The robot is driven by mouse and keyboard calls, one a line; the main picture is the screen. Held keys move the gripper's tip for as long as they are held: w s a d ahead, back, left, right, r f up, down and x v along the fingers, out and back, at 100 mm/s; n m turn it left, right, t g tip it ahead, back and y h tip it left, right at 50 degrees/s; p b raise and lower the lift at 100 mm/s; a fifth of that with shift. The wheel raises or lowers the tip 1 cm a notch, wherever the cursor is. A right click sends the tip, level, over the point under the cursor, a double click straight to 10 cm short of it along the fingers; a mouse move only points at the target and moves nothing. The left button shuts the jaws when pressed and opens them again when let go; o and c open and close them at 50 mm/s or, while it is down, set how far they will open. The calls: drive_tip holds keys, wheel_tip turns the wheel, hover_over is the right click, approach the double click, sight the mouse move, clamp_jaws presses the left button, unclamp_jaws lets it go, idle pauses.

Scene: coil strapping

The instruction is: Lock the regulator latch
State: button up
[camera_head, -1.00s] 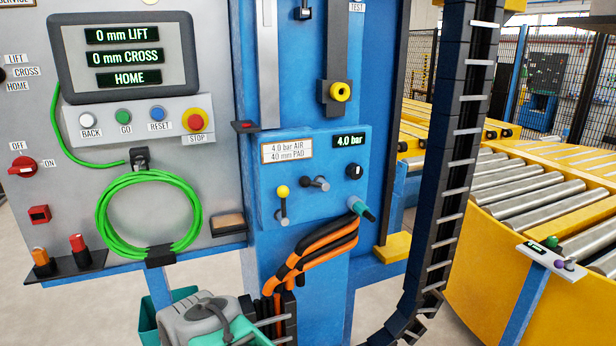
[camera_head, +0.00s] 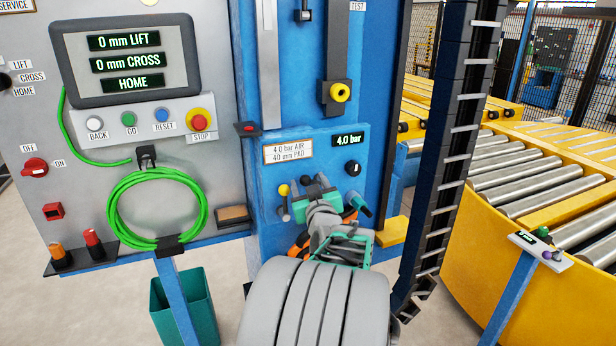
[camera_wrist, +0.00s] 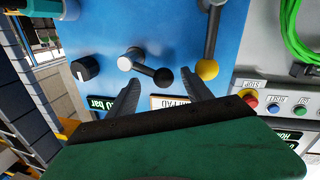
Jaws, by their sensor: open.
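The blue regulator panel (camera_head: 270,180) carries a 4.0 bar display (camera_head: 348,140) and a black round knob (camera_head: 353,168), also in the wrist view (camera_wrist: 85,68). A short grey lever with a dark ball end (camera_wrist: 162,76) lies nearly sideways on the panel; no label names it as the latch. A yellow-ball lever (camera_head: 284,191) is beside it, also in the wrist view (camera_wrist: 207,69). My gripper (camera_head: 316,182) is open in front of the panel. In the wrist view its fingers (camera_wrist: 162,84) are either side of the dark ball; contact cannot be told. My gripper hides this lever in the head view.
A black cable chain (camera_head: 447,140) hangs to the right. The control panel (camera_head: 150,125) with a green cable coil stands left.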

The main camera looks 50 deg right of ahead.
drive_tip(key=shift+w+d, duration=0.3)
drive_tip(key=shift+w, duration=0.1)
